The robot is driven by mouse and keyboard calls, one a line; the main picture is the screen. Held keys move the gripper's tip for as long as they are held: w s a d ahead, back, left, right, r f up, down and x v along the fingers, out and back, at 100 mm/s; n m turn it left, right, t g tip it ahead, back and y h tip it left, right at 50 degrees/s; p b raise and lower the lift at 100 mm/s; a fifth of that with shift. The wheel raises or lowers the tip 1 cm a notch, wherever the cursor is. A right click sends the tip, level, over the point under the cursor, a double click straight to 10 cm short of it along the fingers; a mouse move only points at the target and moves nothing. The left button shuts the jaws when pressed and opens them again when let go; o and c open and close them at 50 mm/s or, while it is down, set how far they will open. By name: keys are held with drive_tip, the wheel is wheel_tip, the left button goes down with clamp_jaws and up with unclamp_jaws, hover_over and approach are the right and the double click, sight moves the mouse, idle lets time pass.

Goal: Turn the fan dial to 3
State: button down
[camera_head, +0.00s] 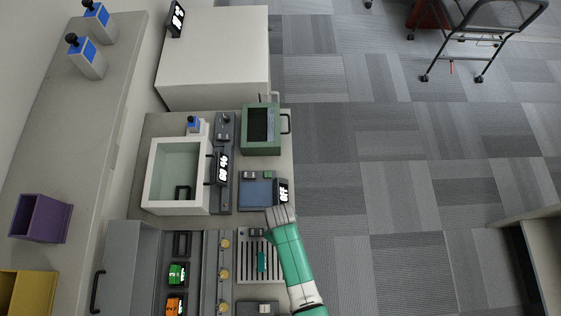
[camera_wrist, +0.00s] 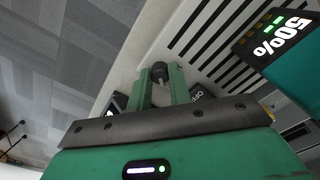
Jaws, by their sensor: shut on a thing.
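My gripper (camera_head: 281,212) is at the front edge of the bench, just below a small black display (camera_head: 283,190) that appears to read OFF. In the wrist view my gripper (camera_wrist: 161,84) has its two green fingers closed around a small dark knob (camera_wrist: 160,70), which looks like the fan dial. The knob sits on a pale surface beside a slotted grille (camera_wrist: 215,35). The dial's markings cannot be read. Part of a dark display (camera_wrist: 197,92) with light lettering shows behind the right finger. In the head view my gripper hides the knob.
A teal device (camera_wrist: 295,60) with a 50% readout stands close on the right in the wrist view. A green box with a dark window (camera_head: 260,128), a white basin (camera_head: 152,178) and grey trays line the bench. Open carpet (camera_head: 400,190) lies to the right.

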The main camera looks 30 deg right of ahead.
drive_tip(key=shift+m, duration=0.5)
drive_tip(key=c, duration=1.3)
unclamp_jaws()
wheel_tip(320, 180, up, 8)
drive_tip(key=shift+f+p, duration=0.1)
drive_tip(key=shift+p, duration=0.5)
